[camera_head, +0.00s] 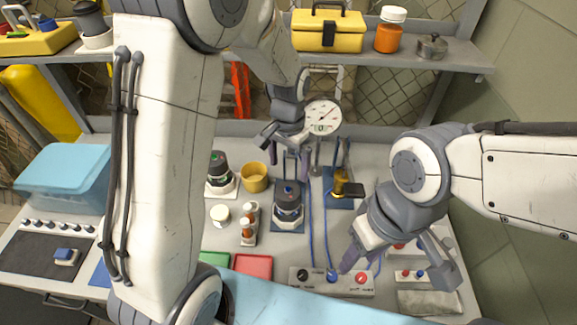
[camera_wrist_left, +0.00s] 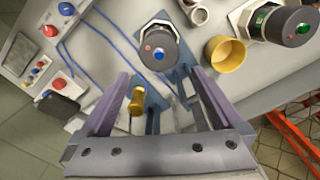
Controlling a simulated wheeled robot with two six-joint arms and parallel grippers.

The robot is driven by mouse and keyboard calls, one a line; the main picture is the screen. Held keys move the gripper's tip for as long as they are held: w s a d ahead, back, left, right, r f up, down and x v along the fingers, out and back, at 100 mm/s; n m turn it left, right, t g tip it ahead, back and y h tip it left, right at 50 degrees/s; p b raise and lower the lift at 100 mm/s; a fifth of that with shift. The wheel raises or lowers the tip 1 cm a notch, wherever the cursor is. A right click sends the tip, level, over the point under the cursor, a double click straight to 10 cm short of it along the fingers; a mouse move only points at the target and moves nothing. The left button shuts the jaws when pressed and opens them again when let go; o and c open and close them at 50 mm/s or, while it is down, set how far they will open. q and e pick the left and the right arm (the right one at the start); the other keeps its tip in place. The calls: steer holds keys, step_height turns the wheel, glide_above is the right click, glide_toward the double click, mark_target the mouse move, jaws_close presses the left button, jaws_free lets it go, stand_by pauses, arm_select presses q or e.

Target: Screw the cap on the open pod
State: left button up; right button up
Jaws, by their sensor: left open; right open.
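A dark-topped pod (camera_head: 289,203) with a blue light stands on a blue mat; it also shows in the left wrist view (camera_wrist_left: 160,47). A second dark-topped pod (camera_head: 219,175) with a green light stands farther left and shows in the left wrist view (camera_wrist_left: 290,25). A hollow yellow cup-shaped part (camera_head: 254,178) stands between them, also in the wrist view (camera_wrist_left: 227,54). I cannot tell which part is the cap or which pod is open. My left gripper (camera_head: 291,162) is open and empty, behind the blue-lit pod. My right gripper (camera_head: 354,257) is open above the front right control boxes.
A bottle rack (camera_head: 248,238) and a white round jar (camera_head: 219,214) stand in front. A gauge (camera_head: 322,117) and a yellow fitting (camera_head: 344,184) stand behind and right. A control box (camera_head: 318,283), red tray (camera_head: 252,266) and blue bin (camera_head: 62,178) are around. Blue cords cross the table.

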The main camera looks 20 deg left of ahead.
mark_target(288, 187)
arm_select(q)
steer(key=n, duration=0.5)
steer(key=shift+s, duration=0.1)
step_height(288, 187, down, 10)
steer(key=shift+f+p, duration=0.15)
steer(key=shift+p, duration=0.85)
steer(key=c, duration=1)
steer(key=o, duration=0.5)
steer(key=c, duration=0.4)
steer(key=shift+c, duration=0.2)
